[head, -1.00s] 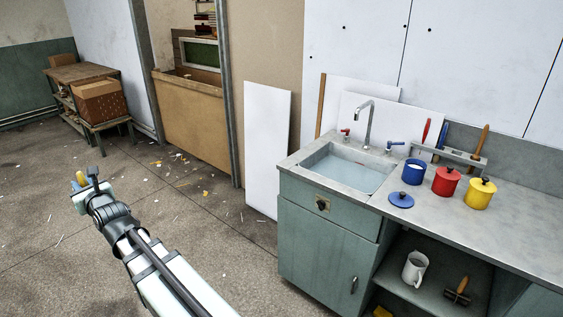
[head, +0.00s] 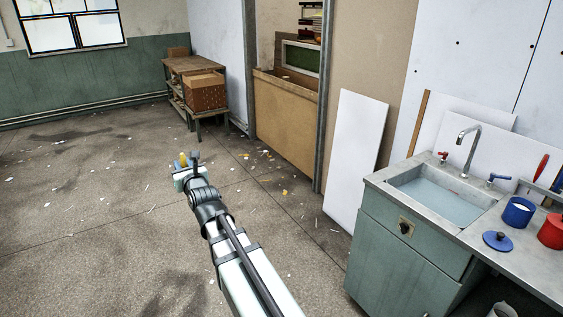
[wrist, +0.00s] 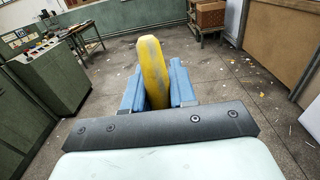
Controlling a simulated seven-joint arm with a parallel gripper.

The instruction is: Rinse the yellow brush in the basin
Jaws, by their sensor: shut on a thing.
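My gripper (head: 187,166) is shut on a yellow brush (head: 183,159), held in the air over the floor, well left of the basin. In the wrist view the brush's yellow, grey-worn handle (wrist: 153,72) stands up between the blue fingers (wrist: 154,88). Its bristles cannot be made out. The basin (head: 455,185) is set in the grey counter at the right and holds pale water. A curved metal tap (head: 465,148) stands at its back edge, with a red handle (head: 443,156) and a blue handle (head: 498,179).
A blue pot (head: 518,212), a blue lid (head: 497,241) and a red pot (head: 553,232) stand on the counter right of the basin. White boards lean behind and beside it. A green cabinet (wrist: 50,82) shows in the wrist view. Open floor lies around my gripper.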

